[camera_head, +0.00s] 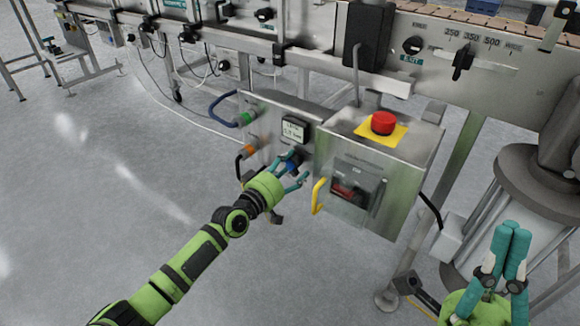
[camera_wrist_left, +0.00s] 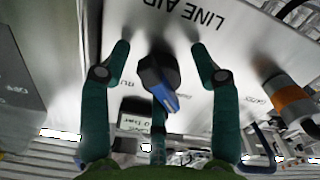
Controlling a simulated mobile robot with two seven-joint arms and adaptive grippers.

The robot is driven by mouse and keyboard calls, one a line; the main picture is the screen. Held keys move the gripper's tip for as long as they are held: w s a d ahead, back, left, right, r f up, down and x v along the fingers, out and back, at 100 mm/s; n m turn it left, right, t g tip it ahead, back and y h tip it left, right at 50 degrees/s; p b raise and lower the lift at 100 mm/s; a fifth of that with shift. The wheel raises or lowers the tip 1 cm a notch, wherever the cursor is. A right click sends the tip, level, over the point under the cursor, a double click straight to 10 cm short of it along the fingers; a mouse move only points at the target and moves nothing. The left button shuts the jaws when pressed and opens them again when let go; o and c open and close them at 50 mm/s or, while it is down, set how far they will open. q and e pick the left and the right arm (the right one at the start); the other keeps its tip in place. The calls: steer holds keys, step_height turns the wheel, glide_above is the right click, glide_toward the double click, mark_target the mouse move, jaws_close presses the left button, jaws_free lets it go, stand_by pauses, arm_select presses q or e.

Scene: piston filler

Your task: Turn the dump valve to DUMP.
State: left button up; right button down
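The dump valve (camera_head: 292,166) is on the side panel of a steel box under the conveyor. In the left wrist view it is a dark round hub with a blue lever (camera_wrist_left: 165,98), on a panel marked LINE AIR upside down. Small lettering lies either side of the hub; I cannot read it fully. My left gripper (camera_head: 297,169) is open, its teal fingers one on each side of the valve, with visible gaps in the left wrist view (camera_wrist_left: 161,48). My right gripper (camera_head: 514,230) has its fingers together, empty, at the lower right, away from the valve.
A box with a red emergency button (camera_head: 383,122) and a yellow handle (camera_head: 319,196) stands just right of the valve. The floor (camera_head: 100,200) at left is clear.

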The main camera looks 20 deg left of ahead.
arm_select(q)
steer(key=shift+r, duration=0.15)
steer(key=v, duration=1.2)
